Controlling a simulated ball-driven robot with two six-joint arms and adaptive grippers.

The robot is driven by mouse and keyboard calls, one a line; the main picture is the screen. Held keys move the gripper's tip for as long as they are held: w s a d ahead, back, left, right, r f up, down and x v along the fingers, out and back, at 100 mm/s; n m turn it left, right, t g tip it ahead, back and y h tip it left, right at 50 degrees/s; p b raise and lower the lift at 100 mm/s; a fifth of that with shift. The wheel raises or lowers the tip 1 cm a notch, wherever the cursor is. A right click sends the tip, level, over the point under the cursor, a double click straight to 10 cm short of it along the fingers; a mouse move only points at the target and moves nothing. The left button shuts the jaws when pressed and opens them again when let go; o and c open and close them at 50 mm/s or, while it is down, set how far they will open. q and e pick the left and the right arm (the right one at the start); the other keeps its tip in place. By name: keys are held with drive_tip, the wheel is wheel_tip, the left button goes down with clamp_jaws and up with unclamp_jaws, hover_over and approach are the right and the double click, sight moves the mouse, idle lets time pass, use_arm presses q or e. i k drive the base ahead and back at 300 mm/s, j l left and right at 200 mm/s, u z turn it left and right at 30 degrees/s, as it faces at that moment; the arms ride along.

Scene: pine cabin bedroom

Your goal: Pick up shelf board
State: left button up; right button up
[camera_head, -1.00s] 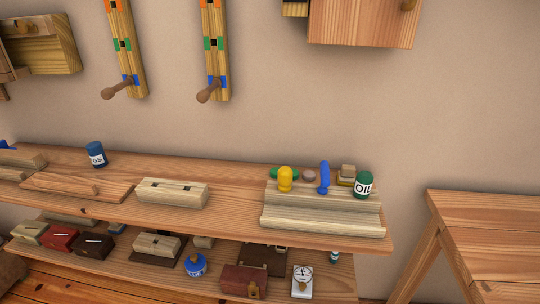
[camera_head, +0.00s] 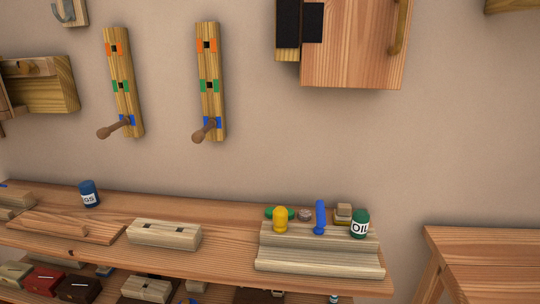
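Neither of my grippers is in view. No piece stands out clearly as the shelf board. A flat reddish plank (camera_head: 100,233) lies at the left of the long wooden bench top (camera_head: 170,207), with a narrower wooden piece on it. A pale, grooved, stepped board (camera_head: 318,262) lies at the right end of the bench top. Two upright wooden rails (camera_head: 121,70) and (camera_head: 209,70) hang on the wall above, with orange, green and blue marked slots. Each has a brown peg (camera_head: 112,131) and (camera_head: 204,131) sticking out at its blue mark.
A pale slotted block (camera_head: 163,234) and a blue tin (camera_head: 89,194) stand on the bench. A yellow item (camera_head: 281,220), blue item (camera_head: 320,217) and green oil tin (camera_head: 360,224) crowd the right end. A wall cabinet (camera_head: 352,45) hangs above. A wooden table (camera_head: 480,250) stands right.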

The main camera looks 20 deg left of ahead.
sight(83, 230)
drive_tip(key=j+u, duration=0.15)
drive_tip(key=u, duration=1.8)
drive_tip(key=l+u, duration=0.1)
drive_tip(key=u, duration=0.15)
drive_tip(key=i+l+u, duration=0.1)
drive_tip(key=u, duration=0.2)
